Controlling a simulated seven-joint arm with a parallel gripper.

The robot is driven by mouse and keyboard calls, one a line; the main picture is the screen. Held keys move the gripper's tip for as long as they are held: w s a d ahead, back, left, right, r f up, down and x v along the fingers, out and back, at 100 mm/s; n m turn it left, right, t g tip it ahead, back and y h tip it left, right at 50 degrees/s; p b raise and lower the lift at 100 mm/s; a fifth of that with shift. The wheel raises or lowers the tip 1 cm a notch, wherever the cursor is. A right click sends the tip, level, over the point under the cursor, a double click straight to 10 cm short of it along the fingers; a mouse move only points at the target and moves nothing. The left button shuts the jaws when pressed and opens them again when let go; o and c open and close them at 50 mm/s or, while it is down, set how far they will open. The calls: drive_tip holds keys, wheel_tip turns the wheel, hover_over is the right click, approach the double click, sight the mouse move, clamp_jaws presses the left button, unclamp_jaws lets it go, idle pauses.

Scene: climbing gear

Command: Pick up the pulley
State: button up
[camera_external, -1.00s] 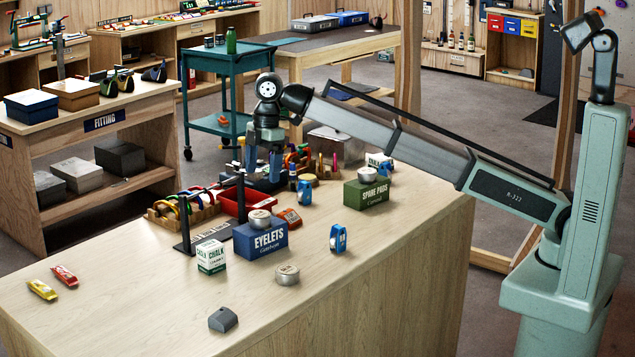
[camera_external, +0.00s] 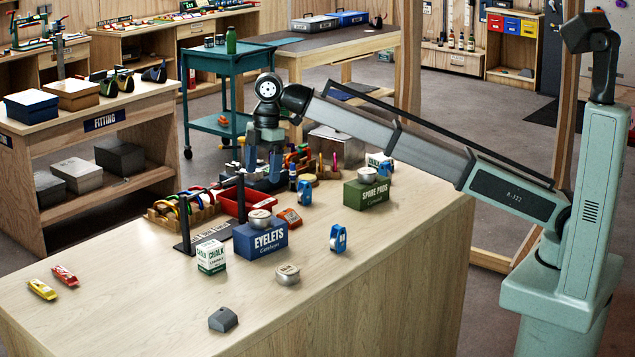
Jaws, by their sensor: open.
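A blue pulley-like piece (camera_external: 338,238) stands on the bench, right of the blue EYELETS box. A similar blue piece (camera_external: 304,193) stands farther back, near the red tray; I cannot tell for sure which is the pulley. My gripper (camera_external: 263,174) points down over the back of the bench, open, with its blue fingers apart. It is left of the back blue piece and well behind the front one. Nothing shows held between the fingers, though the rack and tray partly hide what is below them.
The EYELETS box (camera_external: 261,239) with a tin on top, a black stand (camera_external: 212,235), a CHALK box (camera_external: 211,257) and a SPARE PADS box (camera_external: 368,194) crowd the middle and back. A grey block (camera_external: 223,319) lies in front. The front left and right of the bench are mostly clear.

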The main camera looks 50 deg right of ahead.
drive_tip(key=shift+c, duration=0.2)
drive_tip(key=c, duration=0.4)
